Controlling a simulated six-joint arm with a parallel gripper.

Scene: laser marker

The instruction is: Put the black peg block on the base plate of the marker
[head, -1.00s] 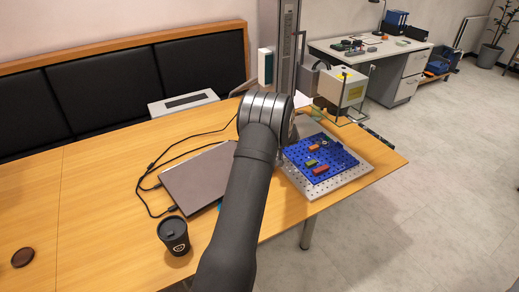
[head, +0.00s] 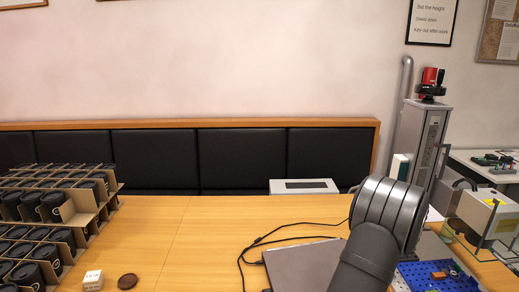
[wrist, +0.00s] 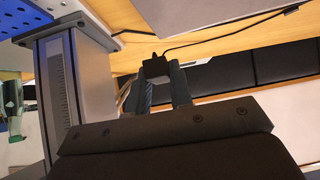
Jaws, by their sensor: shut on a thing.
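My gripper (wrist: 160,76) shows in the wrist view, its two fingers shut on the black peg block (wrist: 156,67), which sits between the fingertips. In the head view my arm hides both the gripper and the block. The marker's grey base plate (head: 430,247) is at the lower right of the head view, partly behind my arm. A blue perforated board (head: 440,280) with small coloured pieces lies on it. In the wrist view the marker's grey column (wrist: 60,90) stands left of the gripper, and part of the blue board (wrist: 25,12) shows at the top left corner.
The marker's column (head: 422,150) rises behind my arm. A laptop (head: 305,265) and black cables lie left of my arm. The middle of the table is clear.

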